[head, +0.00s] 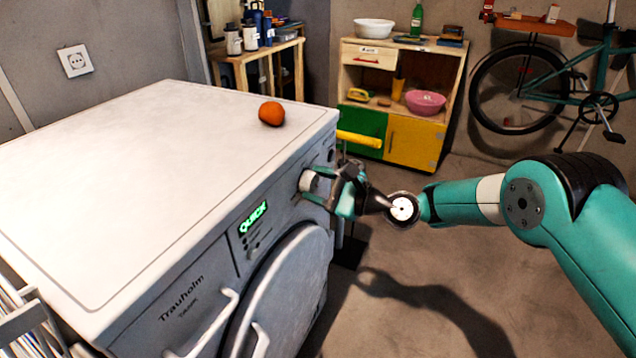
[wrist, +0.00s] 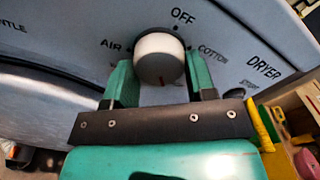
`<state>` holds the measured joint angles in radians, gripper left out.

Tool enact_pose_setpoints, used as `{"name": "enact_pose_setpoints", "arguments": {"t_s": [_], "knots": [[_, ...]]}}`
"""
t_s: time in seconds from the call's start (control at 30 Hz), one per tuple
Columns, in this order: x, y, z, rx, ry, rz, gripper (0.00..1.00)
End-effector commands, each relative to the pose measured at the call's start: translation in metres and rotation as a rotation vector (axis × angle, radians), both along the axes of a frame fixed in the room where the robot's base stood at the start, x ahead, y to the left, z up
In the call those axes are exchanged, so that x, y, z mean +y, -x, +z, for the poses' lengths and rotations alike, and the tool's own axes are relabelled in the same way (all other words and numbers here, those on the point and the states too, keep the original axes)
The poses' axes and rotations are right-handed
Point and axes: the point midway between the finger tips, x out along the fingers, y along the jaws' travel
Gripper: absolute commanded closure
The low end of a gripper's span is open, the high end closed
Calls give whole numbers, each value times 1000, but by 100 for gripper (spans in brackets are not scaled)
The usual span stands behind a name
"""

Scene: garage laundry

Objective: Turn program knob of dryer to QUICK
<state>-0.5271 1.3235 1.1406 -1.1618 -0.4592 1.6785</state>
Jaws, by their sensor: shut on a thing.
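The dryer (head: 150,170) is a white machine with a flat top and a front control panel. Its program knob (head: 308,181) is pale and round, at the panel's far end. In the wrist view the knob (wrist: 158,52) has OFF above it, AIR to its left and COTTON to its right. My gripper (head: 326,190) is shut on the knob, with one green finger on each side in the wrist view (wrist: 160,76). Labels below the knob are mostly hidden.
An orange fruit (head: 271,113) lies on the dryer top near its far edge. The round door (head: 280,290) is below the panel. A wooden cabinet (head: 412,148) and a bicycle (head: 545,85) stand at the back. The floor to the right is clear.

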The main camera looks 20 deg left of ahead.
Motion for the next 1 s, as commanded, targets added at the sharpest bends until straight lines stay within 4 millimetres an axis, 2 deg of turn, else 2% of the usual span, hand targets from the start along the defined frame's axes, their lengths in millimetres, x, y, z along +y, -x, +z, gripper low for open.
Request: {"name": "enact_pose_setpoints", "arguments": {"t_s": [0.33,0.83,0.87,0.97,1.0], "knots": [[0,-1,0,124,-11,-3,73],[0,0,0,141,-12,-3,73],[0,0,0,141,-12,-3,47],[0,0,0,142,-11,-2,25],[0,0,0,142,-11,-2,25]]}}
